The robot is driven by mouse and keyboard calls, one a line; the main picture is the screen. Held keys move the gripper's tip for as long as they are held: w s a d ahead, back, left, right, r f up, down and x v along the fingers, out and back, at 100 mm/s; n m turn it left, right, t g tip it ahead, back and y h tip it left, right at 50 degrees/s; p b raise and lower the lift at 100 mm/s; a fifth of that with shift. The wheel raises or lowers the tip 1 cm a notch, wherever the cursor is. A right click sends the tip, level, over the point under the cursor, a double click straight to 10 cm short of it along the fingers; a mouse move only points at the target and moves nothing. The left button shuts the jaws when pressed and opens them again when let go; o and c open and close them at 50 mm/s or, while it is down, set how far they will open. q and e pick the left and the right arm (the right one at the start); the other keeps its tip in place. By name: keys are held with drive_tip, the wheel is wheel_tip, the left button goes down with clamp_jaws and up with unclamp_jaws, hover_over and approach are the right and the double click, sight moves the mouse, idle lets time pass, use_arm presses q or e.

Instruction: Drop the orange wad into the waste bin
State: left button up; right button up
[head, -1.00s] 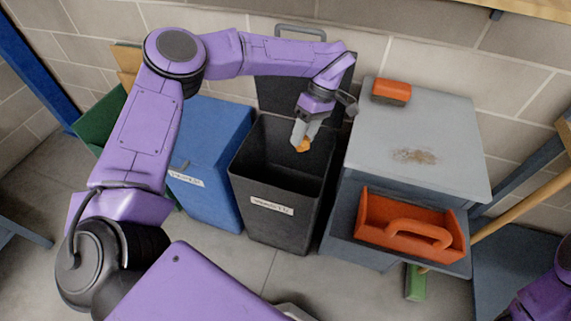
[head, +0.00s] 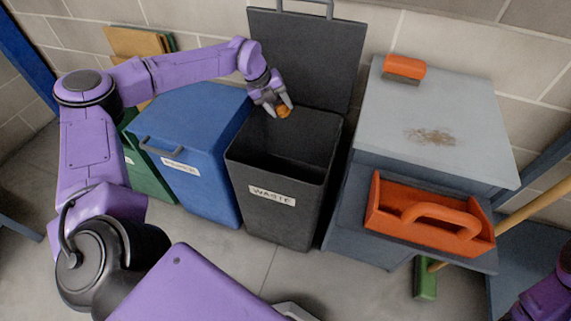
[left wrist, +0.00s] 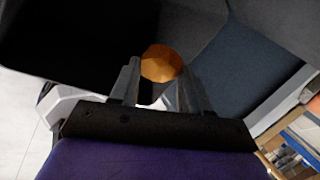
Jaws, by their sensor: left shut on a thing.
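The orange wad (head: 284,111) is small and held between the fingertips of my left gripper (head: 277,107). In the left wrist view the wad (left wrist: 161,64) shows as a round, faceted lump between the two fingers. The black waste bin (head: 272,214) bears a WASTE label, and its lid (head: 306,55) stands open at the back. My left gripper is over the back left part of the bin's opening in the head view. The inside of the bin is dark, and its bottom cannot be made out. My right gripper is not in view.
A blue lidded bin (head: 190,160) stands left of the waste bin, with a green bin (head: 148,172) beyond it. A grey cabinet (head: 450,110) stands to the right, with an orange-handled brush (head: 404,68) on top and an orange tote (head: 430,222) lower in front.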

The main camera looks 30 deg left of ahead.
use_arm(q)
wheel_tip(320, 180, down, 6)
drive_tip(key=b, duration=0.4)
drive_tip(key=o, duration=1.1)
drive_tip(key=shift+a, duration=0.1)
drive_tip(key=v, duration=1)
drive_tip(key=shift+r+p, duration=0.25)
drive_tip(key=shift+p, duration=0.05)
